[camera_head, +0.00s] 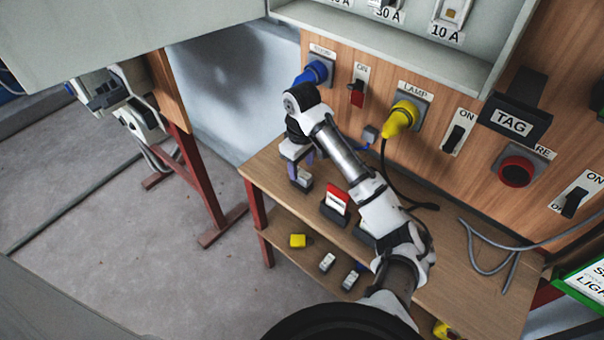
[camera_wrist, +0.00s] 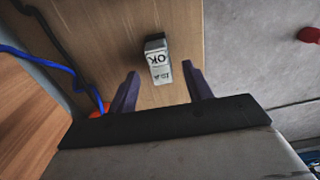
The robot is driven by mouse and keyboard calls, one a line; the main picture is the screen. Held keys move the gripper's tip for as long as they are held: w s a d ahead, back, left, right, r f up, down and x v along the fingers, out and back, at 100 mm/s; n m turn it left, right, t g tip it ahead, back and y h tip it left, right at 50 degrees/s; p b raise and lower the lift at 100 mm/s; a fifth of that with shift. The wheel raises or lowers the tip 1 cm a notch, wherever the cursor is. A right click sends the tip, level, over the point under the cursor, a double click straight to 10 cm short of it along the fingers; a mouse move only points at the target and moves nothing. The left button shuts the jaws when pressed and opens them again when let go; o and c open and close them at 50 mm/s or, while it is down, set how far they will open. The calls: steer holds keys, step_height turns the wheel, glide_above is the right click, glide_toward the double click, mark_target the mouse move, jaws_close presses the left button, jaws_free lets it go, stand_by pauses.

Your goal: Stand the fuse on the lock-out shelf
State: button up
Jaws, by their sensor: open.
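A small white block with a dark end, marked "OK" in the wrist view (camera_wrist: 160,68), looks like a fuse. It is on the wooden bench's left end, and it also shows in the head view (camera_head: 303,181). My gripper (camera_head: 299,165) is above it, open, with purple fingers pointing down. In the wrist view the fingers (camera_wrist: 160,82) are on either side of the block's near end, with gaps showing. Two similar white-and-dark pieces (camera_head: 327,262) (camera_head: 351,279) are on the lower shelf (camera_head: 290,263). I cannot tell which shelf is the lock-out shelf.
A red-and-white piece in a dark holder (camera_head: 336,203) is right of my gripper. A yellow block (camera_head: 298,240) is on the lower shelf. Blue (camera_head: 314,73) and yellow (camera_head: 401,117) plugs stick out of the panel. A grey cable (camera_head: 487,262) lies on the bench's right.

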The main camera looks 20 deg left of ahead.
mark_target(302, 173)
step_height(302, 173, up, 7)
steer(key=shift+r, duration=0.2)
stand_by(0.3)
